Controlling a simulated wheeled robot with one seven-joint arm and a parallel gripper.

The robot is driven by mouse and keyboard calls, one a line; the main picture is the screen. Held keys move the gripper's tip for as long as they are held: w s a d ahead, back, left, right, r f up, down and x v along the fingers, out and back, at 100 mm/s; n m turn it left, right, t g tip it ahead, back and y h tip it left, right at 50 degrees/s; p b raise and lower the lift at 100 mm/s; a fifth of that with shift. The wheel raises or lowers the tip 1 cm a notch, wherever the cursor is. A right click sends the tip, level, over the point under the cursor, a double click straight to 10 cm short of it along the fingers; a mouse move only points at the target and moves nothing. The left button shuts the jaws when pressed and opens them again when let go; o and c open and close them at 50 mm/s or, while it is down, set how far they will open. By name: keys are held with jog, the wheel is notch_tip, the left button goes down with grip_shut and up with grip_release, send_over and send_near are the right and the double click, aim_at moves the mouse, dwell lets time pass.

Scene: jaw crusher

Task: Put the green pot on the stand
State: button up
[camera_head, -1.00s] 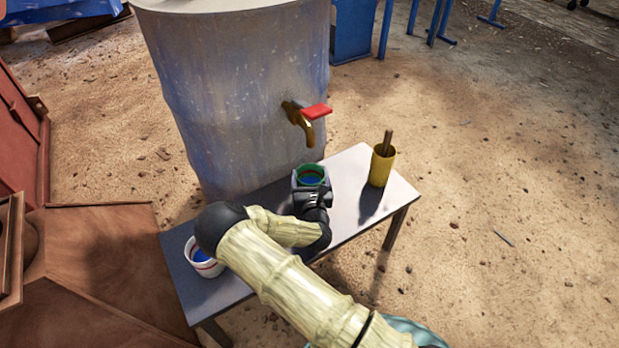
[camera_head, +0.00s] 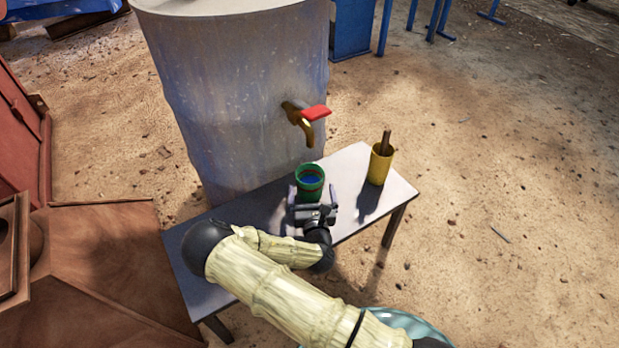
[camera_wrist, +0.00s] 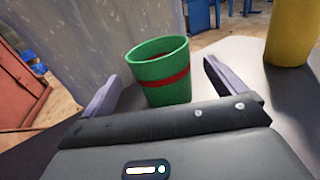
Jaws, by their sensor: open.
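The green pot (camera_head: 309,188) has a red band and stands upright on the grey stand (camera_head: 345,215), in front of the barrel and near below its tap. It also shows in the wrist view (camera_wrist: 164,92). My gripper (camera_head: 312,192) is open. Its two pale fingers point at the pot, one on each side, with visible gaps in the wrist view. The palm is apart from the pot. The blue inside of the pot shows in the head view.
A yellow cup (camera_head: 381,165) with a brown stick stands on the stand to the right of the pot. The barrel (camera_head: 235,100) rises behind, with a red-handled tap (camera_head: 308,114). My arm covers the stand's front left part.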

jog(key=s, duration=0.3)
jog(key=s+p, duration=0.1)
jog(key=s, duration=0.1)
jog(key=shift+s+d, duration=0.15)
jog(key=shift+d, duration=0.15)
